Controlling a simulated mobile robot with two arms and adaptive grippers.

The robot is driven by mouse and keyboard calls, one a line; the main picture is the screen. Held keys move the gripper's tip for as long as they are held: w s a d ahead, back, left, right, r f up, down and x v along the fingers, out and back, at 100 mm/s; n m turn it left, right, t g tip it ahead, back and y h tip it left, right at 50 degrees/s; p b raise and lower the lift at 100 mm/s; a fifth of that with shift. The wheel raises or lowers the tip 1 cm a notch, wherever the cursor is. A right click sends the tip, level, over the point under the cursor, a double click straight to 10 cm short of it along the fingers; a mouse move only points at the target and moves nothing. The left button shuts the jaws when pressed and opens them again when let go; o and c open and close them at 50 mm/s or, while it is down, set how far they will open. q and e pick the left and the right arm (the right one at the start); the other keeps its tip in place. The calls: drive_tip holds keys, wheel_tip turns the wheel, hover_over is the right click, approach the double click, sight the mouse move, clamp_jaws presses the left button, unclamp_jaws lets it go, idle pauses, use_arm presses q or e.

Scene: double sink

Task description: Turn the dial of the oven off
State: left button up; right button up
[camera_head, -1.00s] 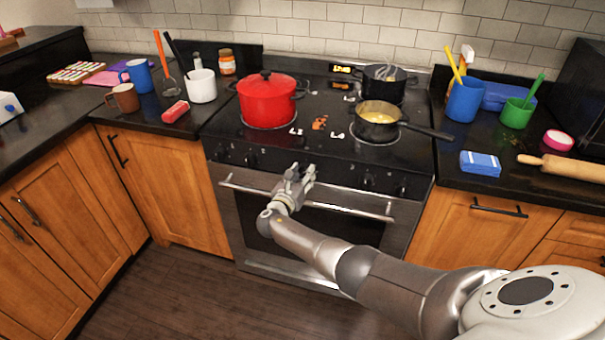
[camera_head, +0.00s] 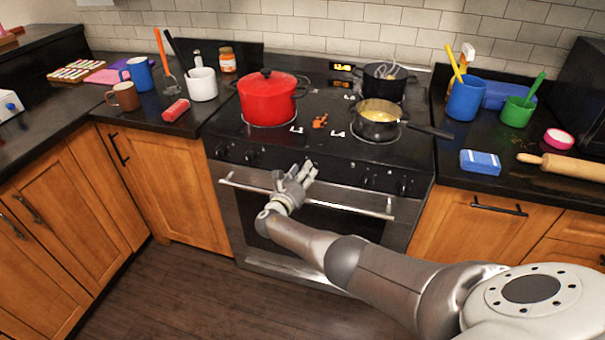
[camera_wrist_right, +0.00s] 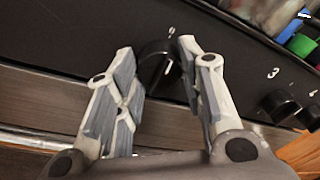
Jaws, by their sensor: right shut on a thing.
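The oven (camera_head: 300,225) has a black front panel with a row of black dials. My right gripper (camera_head: 297,172) is at the middle of this panel, above the oven door handle, and hides the dial there in the head view. In the right wrist view, the black dial (camera_wrist_right: 157,62) sits between the two fingertips of my right gripper (camera_wrist_right: 162,58), which is shut on it. A white mark shows on the dial's face. My left gripper is not in view.
More dials sit left (camera_head: 235,155) and right (camera_head: 385,183) of my gripper. A red pot (camera_head: 267,98), a pan (camera_head: 378,120) and a dark pot (camera_head: 384,85) stand on the cooktop. The door handle (camera_head: 340,206) runs just below my gripper.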

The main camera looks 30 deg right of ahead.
drive_tip(key=shift+s+f, duration=0.1)
drive_tip(key=shift+f, duration=0.1)
drive_tip(key=o, duration=0.8)
drive_tip(key=shift+o, duration=1.3)
drive_tip(key=shift+r, duration=0.1)
drive_tip(key=v, duration=1.2)
